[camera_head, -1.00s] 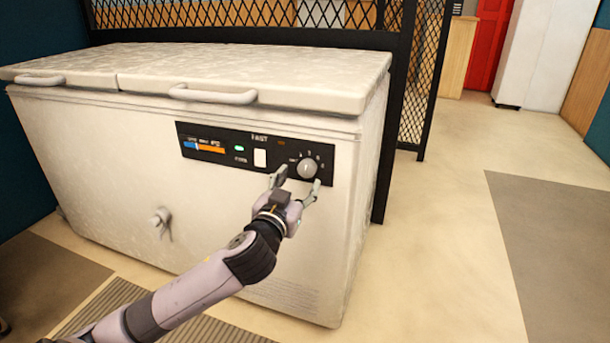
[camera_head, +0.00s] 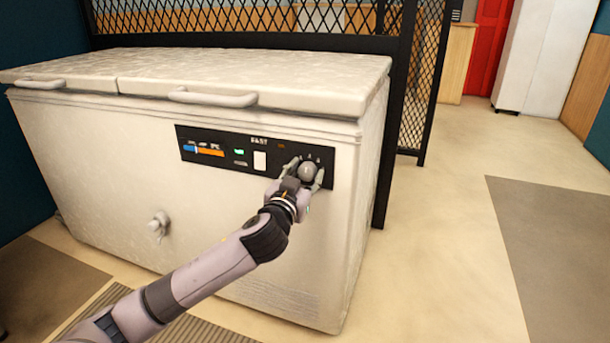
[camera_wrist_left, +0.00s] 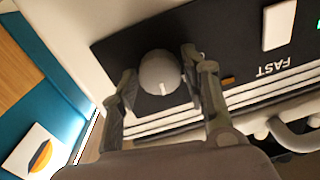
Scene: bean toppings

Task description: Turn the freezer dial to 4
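The freezer dial (camera_head: 307,170) is a round grey knob with a white mark, on the black control panel (camera_head: 222,150) of the white chest freezer (camera_head: 110,170). My left gripper (camera_head: 305,173) is at the dial, with one finger on each side of it. In the left wrist view the dial (camera_wrist_left: 160,73) sits between the two spread fingertips (camera_wrist_left: 157,77). A gap shows on the left finger's side; whether the right finger touches the dial I cannot tell. The numbers around the dial are mostly hidden by the gripper. My right gripper is not in view.
A white switch (camera_head: 259,161) and a green light (camera_head: 239,152) are left of the dial on the panel. The lid handle (camera_head: 213,98) juts out above. A black mesh fence (camera_head: 418,80) stands behind the freezer. Floor (camera_head: 440,240) to the right is clear.

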